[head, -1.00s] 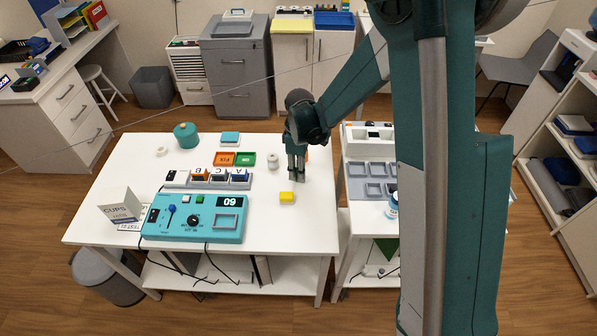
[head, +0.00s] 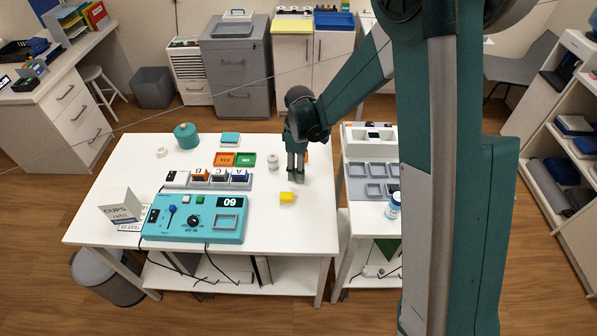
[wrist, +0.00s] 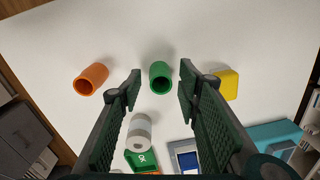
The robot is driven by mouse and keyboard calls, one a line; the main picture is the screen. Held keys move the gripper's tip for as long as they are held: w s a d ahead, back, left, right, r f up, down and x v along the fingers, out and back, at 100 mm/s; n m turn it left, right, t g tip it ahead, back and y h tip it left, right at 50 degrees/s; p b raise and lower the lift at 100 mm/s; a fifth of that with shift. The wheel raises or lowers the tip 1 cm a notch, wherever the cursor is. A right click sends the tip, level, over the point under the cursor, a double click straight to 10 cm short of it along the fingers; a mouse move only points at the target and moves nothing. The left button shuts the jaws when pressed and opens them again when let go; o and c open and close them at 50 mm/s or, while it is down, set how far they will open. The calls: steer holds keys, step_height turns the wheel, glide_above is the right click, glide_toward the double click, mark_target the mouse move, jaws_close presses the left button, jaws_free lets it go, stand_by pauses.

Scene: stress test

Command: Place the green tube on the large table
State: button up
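The green tube (wrist: 160,78) shows in the wrist view, its round open end toward the camera, over the white top of the large table (head: 130,160). My gripper (wrist: 160,88) is open, with one finger on each side of the tube and a visible gap to both. In the head view my gripper (head: 297,178) points down low over the right part of the table. There the fingers largely hide the green tube. I cannot tell whether the tube touches the tabletop.
An orange tube (wrist: 91,79) lies left in the wrist view, a yellow block (wrist: 226,84) right. A grey-white roll (head: 273,162), orange and green trays (head: 245,159) and a teal control box (head: 180,231) share the table. A side table (head: 350,205) stands right.

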step_height(320, 180, up, 11)
steer(key=p, duration=0.1)
steer(key=shift+w, duration=0.2)
stand_by(0.8)
steer(key=shift+d, duration=0.1)
steer(key=s+d+r+m+t, duration=0.3)
steer(key=s+d+r+m, duration=0.4)
steer(key=s+d+r, duration=0.55)
steer(key=s+d+r+m+t, duration=0.2)
steer(key=s+d+r+m, duration=0.1)
steer(key=s, duration=0.5)
steer(key=s+d+r+m+t, duration=0.2)
steer(key=s+d+r+m, duration=0.1)
steer(key=s+d+m, duration=0.2)
steer(key=s+d, duration=0.2)
steer(key=s, duration=0.1)
steer(key=shift+s+d+t, duration=0.15)
steer(key=shift+d+t, duration=0.15)
steer(key=shift+d, duration=0.1)
